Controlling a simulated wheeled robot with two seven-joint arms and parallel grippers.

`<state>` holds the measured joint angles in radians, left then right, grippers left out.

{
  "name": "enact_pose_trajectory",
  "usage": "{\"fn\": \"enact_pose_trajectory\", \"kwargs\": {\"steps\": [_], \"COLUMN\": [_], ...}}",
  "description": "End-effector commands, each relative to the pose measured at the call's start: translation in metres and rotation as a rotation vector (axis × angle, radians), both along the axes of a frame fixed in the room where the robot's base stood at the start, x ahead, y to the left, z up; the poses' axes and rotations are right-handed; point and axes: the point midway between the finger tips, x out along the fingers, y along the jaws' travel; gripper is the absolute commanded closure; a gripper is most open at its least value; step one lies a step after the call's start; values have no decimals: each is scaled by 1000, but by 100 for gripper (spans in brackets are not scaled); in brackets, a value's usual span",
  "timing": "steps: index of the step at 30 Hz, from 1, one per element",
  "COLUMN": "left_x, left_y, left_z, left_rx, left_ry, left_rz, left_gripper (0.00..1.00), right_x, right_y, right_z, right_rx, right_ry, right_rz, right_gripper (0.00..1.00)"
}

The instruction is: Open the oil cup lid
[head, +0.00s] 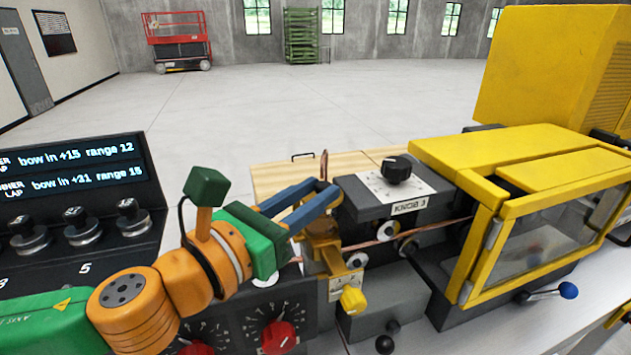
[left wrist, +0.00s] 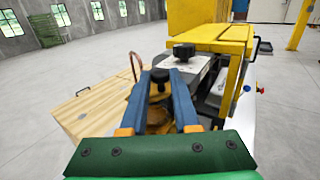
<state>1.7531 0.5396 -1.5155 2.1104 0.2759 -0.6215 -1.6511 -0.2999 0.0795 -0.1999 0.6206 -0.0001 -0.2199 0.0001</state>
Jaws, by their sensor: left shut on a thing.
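My left gripper (head: 328,190) reaches in from the left, its blue fingers over the brass-coloured oil cup (head: 322,235) on the machine. In the left wrist view the fingers (left wrist: 163,74) close around a dark knob-topped lid (left wrist: 159,84), one finger on each side. The brass-coloured cup body (left wrist: 158,116) shows below, between the fingers. In the head view the fingers mostly hide the lid, so I cannot tell whether it is seated on the cup or raised. My right gripper is not in view.
A grey block with a black knob (head: 397,169) labelled KNOB 3 stands right of the cup. A copper tube (head: 420,232) runs into the yellow-framed machine (head: 530,160). A control panel (head: 75,190) is at left. A wooden box (head: 275,178) lies behind the gripper.

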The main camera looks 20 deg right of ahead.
Motion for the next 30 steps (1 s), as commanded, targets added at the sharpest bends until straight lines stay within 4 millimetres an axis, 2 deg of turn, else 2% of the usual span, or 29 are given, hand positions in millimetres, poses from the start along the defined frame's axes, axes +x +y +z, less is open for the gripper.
{"fn": "enact_pose_trajectory", "kwargs": {"steps": [1, 3, 10, 21, 30], "left_x": [2, 2, 2, 2, 3], "left_y": [4, 7, 15, 26, 31], "left_z": [6, 7, 4, -1, 1], "left_rx": [-2, -1, 1, -4, -5], "left_ry": [2, 1, -2, 1, 1], "left_rz": [-32, -96, -313, -641, -813], "left_gripper": [100, 100, 100, 100, 100], "right_x": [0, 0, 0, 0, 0], "right_y": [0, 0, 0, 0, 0], "right_z": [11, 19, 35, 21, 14], "right_rx": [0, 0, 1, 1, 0], "right_ry": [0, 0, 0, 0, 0], "right_rz": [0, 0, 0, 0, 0], "right_gripper": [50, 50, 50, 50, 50]}}
